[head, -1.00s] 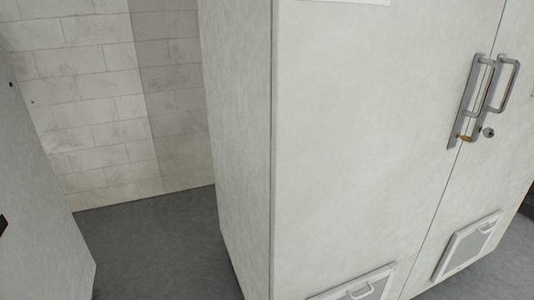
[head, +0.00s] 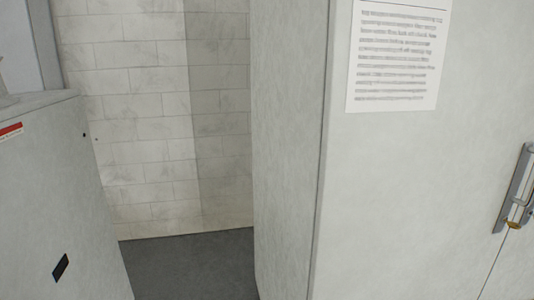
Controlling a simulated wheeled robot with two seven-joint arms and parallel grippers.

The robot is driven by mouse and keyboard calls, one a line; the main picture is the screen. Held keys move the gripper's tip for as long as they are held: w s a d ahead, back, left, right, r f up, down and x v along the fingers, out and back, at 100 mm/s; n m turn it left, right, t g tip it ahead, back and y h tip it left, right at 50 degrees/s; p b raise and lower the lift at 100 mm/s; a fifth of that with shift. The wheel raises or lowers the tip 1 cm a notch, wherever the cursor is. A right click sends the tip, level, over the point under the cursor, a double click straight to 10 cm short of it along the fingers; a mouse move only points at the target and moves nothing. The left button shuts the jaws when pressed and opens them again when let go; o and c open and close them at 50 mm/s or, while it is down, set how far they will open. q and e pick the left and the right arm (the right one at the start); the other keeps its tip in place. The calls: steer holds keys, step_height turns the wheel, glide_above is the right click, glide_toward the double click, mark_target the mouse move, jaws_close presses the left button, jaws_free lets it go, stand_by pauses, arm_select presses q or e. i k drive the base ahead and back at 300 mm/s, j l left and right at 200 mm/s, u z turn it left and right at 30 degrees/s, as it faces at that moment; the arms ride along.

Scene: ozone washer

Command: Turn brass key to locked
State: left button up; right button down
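A tall white cabinet (head: 420,190) fills the right half of the head view. A grey metal door handle (head: 517,190) is at the right edge, partly cut off by the frame. A small brass-coloured piece (head: 514,225) shows at the handle's lower end. I cannot tell whether it is the brass key. No clear key or keyhole is in view. Neither of my grippers is in view.
A printed notice (head: 396,55) is on the cabinet's door. A grey-white cabinet or machine (head: 55,200) stands at the left. Between them is a gap with grey floor (head: 190,262) and a white block wall (head: 140,120) behind it.

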mark_target(513, 225)
steer(key=z, duration=0.85)
